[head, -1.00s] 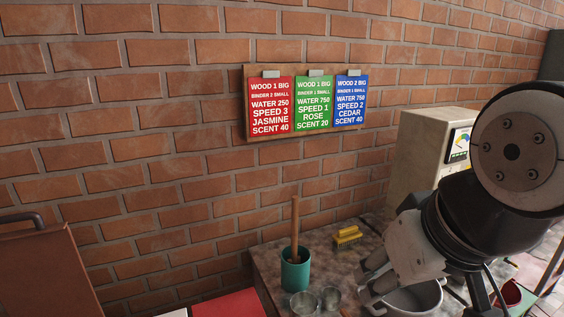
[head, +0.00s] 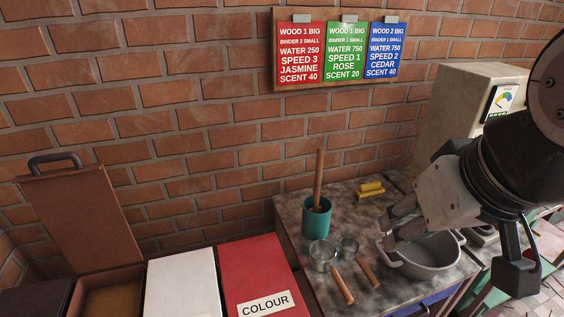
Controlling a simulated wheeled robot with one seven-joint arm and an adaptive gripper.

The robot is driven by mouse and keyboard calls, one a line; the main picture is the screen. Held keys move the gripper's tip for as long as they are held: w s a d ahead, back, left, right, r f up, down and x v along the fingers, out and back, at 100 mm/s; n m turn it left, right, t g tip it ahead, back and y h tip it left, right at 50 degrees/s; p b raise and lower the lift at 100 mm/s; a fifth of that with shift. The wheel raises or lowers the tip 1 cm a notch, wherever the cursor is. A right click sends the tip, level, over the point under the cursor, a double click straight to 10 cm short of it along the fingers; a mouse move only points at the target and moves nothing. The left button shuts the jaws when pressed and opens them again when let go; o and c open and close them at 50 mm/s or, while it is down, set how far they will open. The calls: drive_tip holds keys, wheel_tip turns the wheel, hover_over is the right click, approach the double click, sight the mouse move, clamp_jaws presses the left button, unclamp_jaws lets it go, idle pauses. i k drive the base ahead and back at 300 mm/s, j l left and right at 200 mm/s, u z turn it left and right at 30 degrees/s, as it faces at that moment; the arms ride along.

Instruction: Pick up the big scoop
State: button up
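The big scoop (head: 322,257) is a metal cup with a wooden handle pointing toward the front right. It lies on the stone-topped table in the head view. A smaller scoop (head: 348,246), also metal with a wooden handle, lies just to its right. My gripper (head: 388,226) is to the right of both scoops, over the left side of a grey bowl. Its fingers are apart with nothing seen between them. It does not touch either scoop.
A teal cup (head: 316,220) with a wooden stick stands behind the scoops. Yellow blocks (head: 370,189) lie near the wall. The grey two-handled bowl (head: 430,262) is under my gripper. A red box marked COLOUR (head: 258,270) and a white box (head: 181,285) stand left.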

sight(322, 255)
drive_tip(key=u, duration=1.65)
drive_tip(key=z, duration=1.65)
drive_tip(key=l+u, duration=0.2)
drive_tip(key=u, duration=0.6)
drive_tip(key=k+l+u, duration=0.25)
drive_tip(key=l, duration=0.15)
drive_tip(key=k+l+u, duration=0.1)
drive_tip(key=l+u, duration=0.15)
drive_tip(key=l, duration=0.2)
drive_tip(key=k+l+u, duration=0.3)
drive_tip(key=k+l, duration=0.1)
drive_tip(key=l, duration=0.25)
drive_tip(key=k+l, duration=0.1)
drive_tip(key=l, duration=0.25)
drive_tip(key=k+l, duration=0.1)
drive_tip(key=l, duration=0.6)
drive_tip(key=k+u, duration=0.05)
